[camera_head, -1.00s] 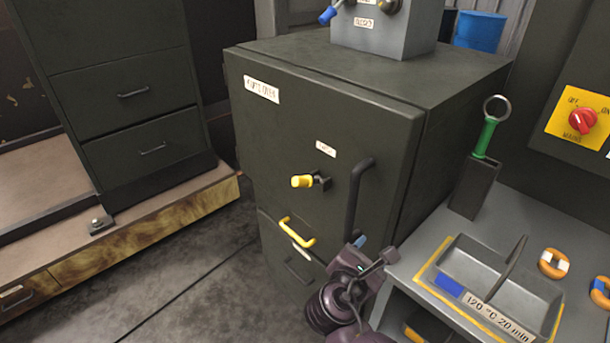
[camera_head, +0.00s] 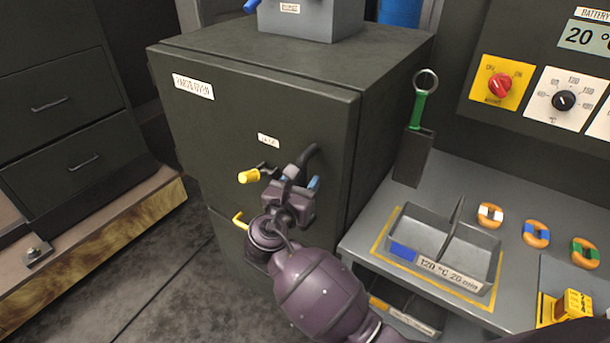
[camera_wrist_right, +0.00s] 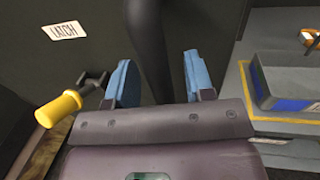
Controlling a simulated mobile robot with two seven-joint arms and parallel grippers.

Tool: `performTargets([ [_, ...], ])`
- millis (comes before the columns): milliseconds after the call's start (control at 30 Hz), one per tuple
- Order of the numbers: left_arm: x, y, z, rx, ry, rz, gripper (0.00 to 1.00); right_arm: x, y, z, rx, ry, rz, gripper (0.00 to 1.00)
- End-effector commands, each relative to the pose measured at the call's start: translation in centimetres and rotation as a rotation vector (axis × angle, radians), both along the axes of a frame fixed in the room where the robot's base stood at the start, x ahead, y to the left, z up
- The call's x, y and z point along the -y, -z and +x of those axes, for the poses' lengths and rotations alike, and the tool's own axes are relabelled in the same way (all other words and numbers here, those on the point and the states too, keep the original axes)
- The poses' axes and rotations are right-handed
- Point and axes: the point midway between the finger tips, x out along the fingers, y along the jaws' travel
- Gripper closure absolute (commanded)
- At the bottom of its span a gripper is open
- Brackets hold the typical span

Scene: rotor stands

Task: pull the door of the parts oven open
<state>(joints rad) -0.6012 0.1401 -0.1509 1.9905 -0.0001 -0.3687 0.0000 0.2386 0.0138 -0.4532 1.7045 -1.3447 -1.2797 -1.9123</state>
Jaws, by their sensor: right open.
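The parts oven (camera_head: 250,110) is a dark grey cabinet, and its front door appears closed. A black bar handle (camera_head: 312,152) stands upright on the right side of the door. Left of it is the latch with a yellow knob (camera_head: 249,176), under a small label. My right gripper (camera_head: 299,183) is open at the handle and hides most of it in the head view. In the right wrist view the handle (camera_wrist_right: 151,45) runs between the two blue fingertips, with gaps on both sides. The yellow knob (camera_wrist_right: 58,109) lies left of the fingers there. My left gripper is out of view.
A lower yellow handle (camera_head: 240,220) sits below the latch. The floor (camera_head: 180,275) before the oven is clear.

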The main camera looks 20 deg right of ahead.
Motion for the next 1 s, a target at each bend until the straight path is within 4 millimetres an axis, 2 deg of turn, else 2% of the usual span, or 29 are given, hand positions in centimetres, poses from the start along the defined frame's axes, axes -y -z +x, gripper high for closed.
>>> performTargets([
  [200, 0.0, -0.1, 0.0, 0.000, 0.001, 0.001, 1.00, 1.2, 0.0, 1.3, -0.001, 0.001, -0.001, 0.52],
  [533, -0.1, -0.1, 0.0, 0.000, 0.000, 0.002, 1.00, 1.4, 0.1, 1.5, -0.001, 0.000, 0.001, 0.52],
  [867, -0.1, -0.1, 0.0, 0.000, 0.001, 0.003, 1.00, 1.3, 0.0, 1.5, -0.001, 0.000, 0.001, 1.00],
  [1000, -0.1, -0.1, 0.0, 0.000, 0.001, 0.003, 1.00, 1.3, 0.0, 1.5, -0.001, 0.000, 0.001, 1.00],
])
